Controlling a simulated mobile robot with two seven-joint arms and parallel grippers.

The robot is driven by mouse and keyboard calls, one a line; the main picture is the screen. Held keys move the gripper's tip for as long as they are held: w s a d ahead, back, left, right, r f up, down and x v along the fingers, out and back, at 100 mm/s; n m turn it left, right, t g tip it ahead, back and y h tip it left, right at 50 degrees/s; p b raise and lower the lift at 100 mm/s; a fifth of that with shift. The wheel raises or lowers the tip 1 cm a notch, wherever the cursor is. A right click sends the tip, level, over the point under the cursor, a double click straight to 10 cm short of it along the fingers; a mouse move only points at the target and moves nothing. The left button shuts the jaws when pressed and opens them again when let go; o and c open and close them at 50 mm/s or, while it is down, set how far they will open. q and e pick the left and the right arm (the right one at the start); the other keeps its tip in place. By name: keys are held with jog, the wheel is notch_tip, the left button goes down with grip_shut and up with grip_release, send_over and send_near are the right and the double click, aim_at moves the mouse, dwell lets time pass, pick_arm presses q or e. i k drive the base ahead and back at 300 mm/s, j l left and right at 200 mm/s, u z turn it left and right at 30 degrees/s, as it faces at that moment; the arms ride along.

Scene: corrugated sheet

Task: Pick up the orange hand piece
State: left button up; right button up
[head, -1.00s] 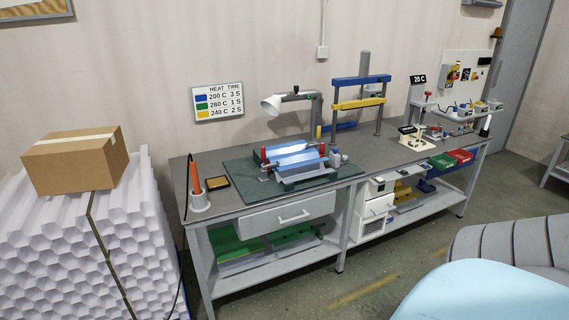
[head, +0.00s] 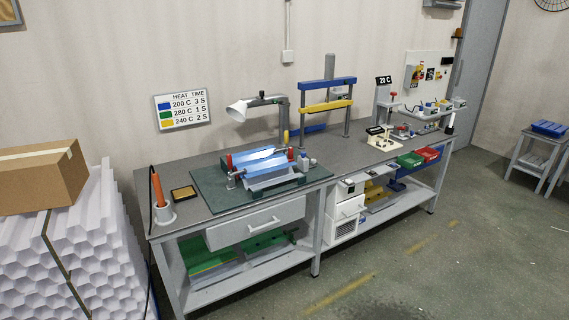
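The orange hand piece (head: 157,189) stands upright, tilted slightly, in a pale round holder (head: 164,214) at the left end of the grey workbench (head: 222,216). A dark cable runs from it down past the bench's left edge. Neither of my grippers shows in the head view, and nothing touches the hand piece.
A cardboard box (head: 38,176) sits on a white honeycomb stack (head: 70,245) left of the bench. The floor (head: 400,270) in front is clear.

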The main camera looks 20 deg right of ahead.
aim_at(155, 178)
jog(key=i+u, duration=0.1)
jog(key=u, duration=0.3)
jog(key=i+l+u, duration=0.1)
jog(key=u, duration=0.25)
jog(key=i+l+u, duration=0.1)
jog(key=u, duration=0.3)
jog(key=l+u, duration=0.25)
jog(key=u, duration=0.15)
jog(key=i+l+u, duration=0.1)
jog(key=l, duration=0.25)
jog(key=i+l+u, duration=0.15)
jog(key=l, duration=0.2)
jog(key=l+u, duration=0.1)
jog(key=l, duration=0.25)
jog(key=i, duration=0.05)
